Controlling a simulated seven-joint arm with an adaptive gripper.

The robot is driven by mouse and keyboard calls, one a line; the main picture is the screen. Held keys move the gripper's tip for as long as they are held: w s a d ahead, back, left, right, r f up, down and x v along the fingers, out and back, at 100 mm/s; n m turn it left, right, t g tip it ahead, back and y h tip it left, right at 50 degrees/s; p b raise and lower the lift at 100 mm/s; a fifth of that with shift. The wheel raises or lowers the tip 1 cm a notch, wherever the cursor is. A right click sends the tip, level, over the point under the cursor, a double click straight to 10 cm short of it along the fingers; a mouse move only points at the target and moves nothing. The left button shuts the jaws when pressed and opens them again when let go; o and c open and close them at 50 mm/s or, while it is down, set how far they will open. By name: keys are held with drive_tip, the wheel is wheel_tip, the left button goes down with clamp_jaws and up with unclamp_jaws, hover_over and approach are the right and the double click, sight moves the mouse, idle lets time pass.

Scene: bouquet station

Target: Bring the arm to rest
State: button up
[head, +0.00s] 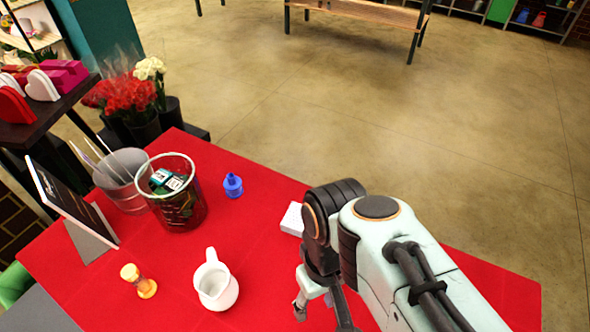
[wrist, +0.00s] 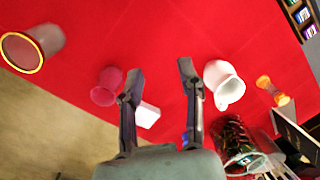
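My arm reaches in from the lower right of the head view over the red table (head: 120,280). My gripper (wrist: 160,72) is open in the wrist view, its two fingers well apart. Only bare red cloth shows between the fingertips, so it holds nothing. In the head view the gripper is partly hidden by my own arm and cut off by the bottom edge. It hangs over the table, right of the white pitcher (head: 216,284). In the wrist view the pitcher (wrist: 223,84) lies to the right of the fingers.
Around it are a mesh bin (head: 178,205) holding dark packets, a blue bottle (head: 233,185), an hourglass (head: 139,281), a white block (head: 292,218) and a sign (head: 70,200). The wrist view adds a pinkish cup (wrist: 104,90) and a gold-rimmed vessel (wrist: 33,48).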

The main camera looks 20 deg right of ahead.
drive_tip(key=shift+s+d+f+m, duration=0.1)
drive_tip(key=shift+s+m, duration=0.15)
drive_tip(key=shift+s, duration=0.3)
drive_tip(key=shift+s+d+f+m, duration=0.1)
drive_tip(key=shift+s+m, duration=0.15)
drive_tip(key=shift+s, duration=0.25)
